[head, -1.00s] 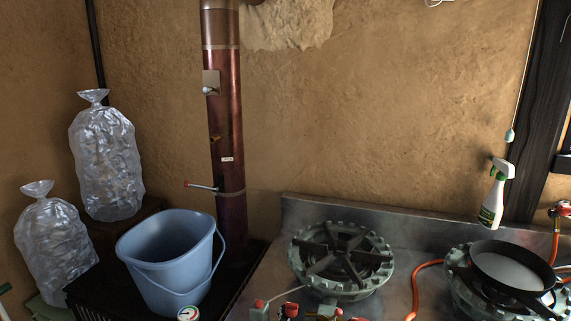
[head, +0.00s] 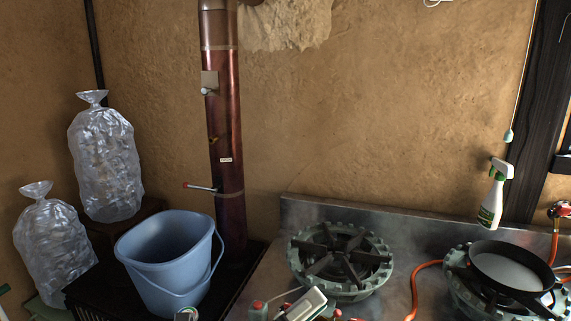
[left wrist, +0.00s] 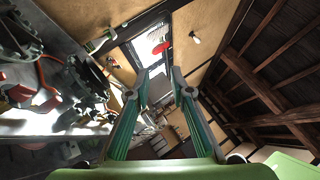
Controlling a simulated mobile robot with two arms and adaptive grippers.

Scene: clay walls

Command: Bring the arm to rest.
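In the left wrist view my left gripper (left wrist: 160,76) points away from the camera, its two green-padded fingers apart with nothing between them. Beyond the gap are a bright window and part of the room. In the head view a small pale and dark piece at the bottom edge, in front of the left burner, looks like part of my left gripper (head: 304,304); the rest of it is cut off. My right gripper is in neither view.
A steel counter carries a left gas burner (head: 340,262) and a right one with a black pan (head: 510,268). A blue bucket (head: 165,262) stands beside a dark red pipe (head: 224,130). Clear bags (head: 105,160) are at left. A spray bottle (head: 494,195) is by the wall.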

